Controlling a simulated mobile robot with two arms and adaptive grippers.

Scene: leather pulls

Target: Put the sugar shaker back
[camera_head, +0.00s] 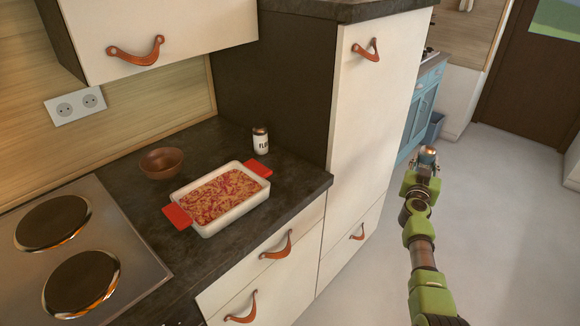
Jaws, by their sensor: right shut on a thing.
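My right gripper (424,172) is at the right, over the floor and away from the counter. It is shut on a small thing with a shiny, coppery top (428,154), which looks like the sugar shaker. Most of its body and any label are hidden by the gripper. A white shaker with a dark cap (261,141) stands upright at the back of the counter, beside the tall cabinet. Its label is partly readable and seems to begin "FL". My left gripper is not in view.
On the dark counter (235,235) are a baking dish with red handles (215,222) and a brown bowl (160,163). A hob (115,225) is at the left. A wall cabinet (165,35) overhangs, and a tall cabinet (370,120) closes the counter's right end. Floor at right is clear.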

